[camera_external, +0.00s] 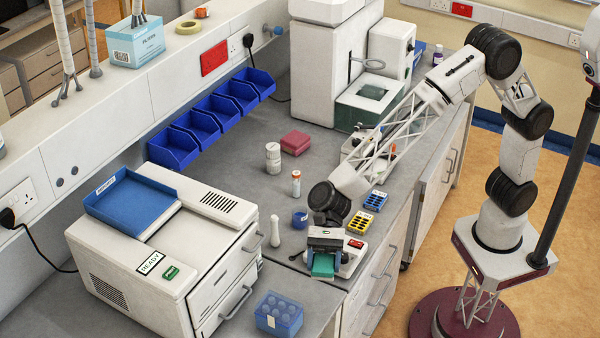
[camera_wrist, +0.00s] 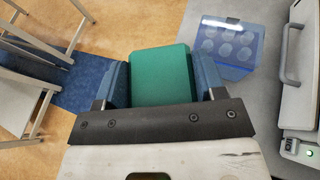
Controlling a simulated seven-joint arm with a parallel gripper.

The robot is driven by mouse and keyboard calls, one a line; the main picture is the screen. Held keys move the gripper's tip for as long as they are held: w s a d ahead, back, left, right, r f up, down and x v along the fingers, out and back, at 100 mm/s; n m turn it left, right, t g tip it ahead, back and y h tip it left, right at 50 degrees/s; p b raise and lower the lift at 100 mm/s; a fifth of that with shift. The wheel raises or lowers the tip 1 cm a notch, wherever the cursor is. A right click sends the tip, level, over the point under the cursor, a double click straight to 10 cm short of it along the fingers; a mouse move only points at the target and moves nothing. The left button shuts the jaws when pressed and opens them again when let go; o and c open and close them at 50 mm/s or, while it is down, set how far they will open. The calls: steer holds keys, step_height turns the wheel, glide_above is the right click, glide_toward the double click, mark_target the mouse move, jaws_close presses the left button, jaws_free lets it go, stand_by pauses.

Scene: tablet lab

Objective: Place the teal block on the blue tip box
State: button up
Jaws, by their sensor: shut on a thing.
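The teal block (camera_external: 323,264) is held between the fingers of my gripper (camera_external: 324,256), which is shut on it near the front edge of the bench. In the wrist view the block (camera_wrist: 160,72) sits between the two blue fingers of my gripper (camera_wrist: 160,84). A translucent blue box (camera_external: 279,314) with several round shapes in its top stands at the front of the bench, apart from the block; it also shows in the wrist view (camera_wrist: 226,50), to the right of the block. A small blue-framed rack (camera_external: 375,200) stands further back. Which is the tip box is not labelled legibly.
A white machine (camera_external: 140,255) with a blue tray (camera_external: 128,205) on top stands left. A white pestle-shaped item (camera_external: 275,232), a blue round item (camera_external: 300,219), a capped bottle (camera_external: 296,184) and a yellow rack (camera_external: 361,224) stand nearby.

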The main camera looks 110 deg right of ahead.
glide_above(279, 305)
steer(key=shift+w+f, duration=0.1)
steer(key=shift+f, duration=0.6)
steer(key=shift+f, duration=1.75)
steer(key=shift+f, duration=0.1)
steer(key=o, duration=0.9)
steer(key=shift+s+d+r, duration=0.2)
steer(key=shift+d+r, duration=0.15)
steer(key=shift+d, duration=0.05)
steer(key=shift+v, duration=3.2)
